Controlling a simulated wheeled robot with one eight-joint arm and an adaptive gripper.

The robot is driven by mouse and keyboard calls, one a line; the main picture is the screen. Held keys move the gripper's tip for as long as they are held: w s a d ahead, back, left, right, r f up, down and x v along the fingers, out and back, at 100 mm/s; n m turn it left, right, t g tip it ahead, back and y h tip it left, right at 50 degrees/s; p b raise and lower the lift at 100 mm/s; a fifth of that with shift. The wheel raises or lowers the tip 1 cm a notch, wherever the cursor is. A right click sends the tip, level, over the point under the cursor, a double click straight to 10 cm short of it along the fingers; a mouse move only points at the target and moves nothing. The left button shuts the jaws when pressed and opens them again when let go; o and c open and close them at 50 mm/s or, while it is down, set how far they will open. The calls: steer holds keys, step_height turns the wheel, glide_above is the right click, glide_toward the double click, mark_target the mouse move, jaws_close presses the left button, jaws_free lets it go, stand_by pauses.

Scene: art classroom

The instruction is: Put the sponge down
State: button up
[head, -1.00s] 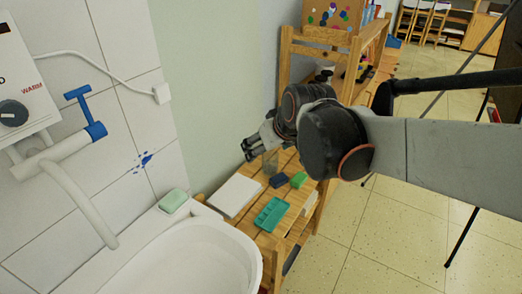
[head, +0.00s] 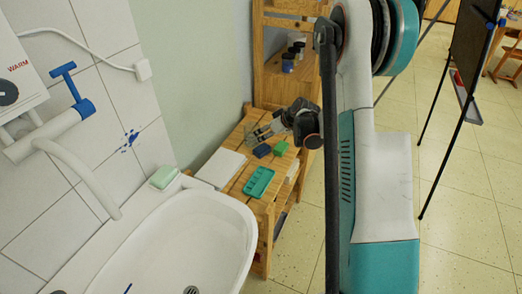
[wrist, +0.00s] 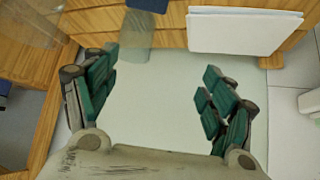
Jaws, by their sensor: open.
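A green block (head: 281,148) and a dark blue block (head: 262,150) lie on the low wooden bench beside the sink; I cannot tell which is the sponge. A pale green bar (head: 164,177) lies on the sink's back corner. My gripper (head: 257,134) is over the far part of the bench, behind the blocks. In the wrist view my gripper (wrist: 160,100) has its green-padded fingers wide apart, with only pale wall visible between them. A dark blue object (wrist: 148,5) is cut off at the top edge there, beyond the fingers.
A white sheet or slab (head: 221,168) and a teal tray (head: 258,182) lie on the bench. The white sink (head: 195,215) is in front. A wooden shelf (head: 275,85) stands behind. A see-through container (wrist: 135,42) is near the fingertips. A dark easel (head: 470,70) stands right.

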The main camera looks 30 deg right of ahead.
steer(key=d+f, duration=0.4)
steer(key=f, duration=0.2)
steer(key=b, duration=0.3)
glide_toward(261, 147)
steer(key=x, duration=0.5)
steer(key=shift+w+r, duration=0.1)
steer(key=b+x, duration=0.2)
steer(key=x, duration=0.3)
steer(key=shift+f+b, duration=0.25)
steer(key=shift+b, duration=0.05)
steer(key=shift+r, duration=0.1)
steer(key=c, duration=0.6)
steer(key=shift+r, duration=0.1)
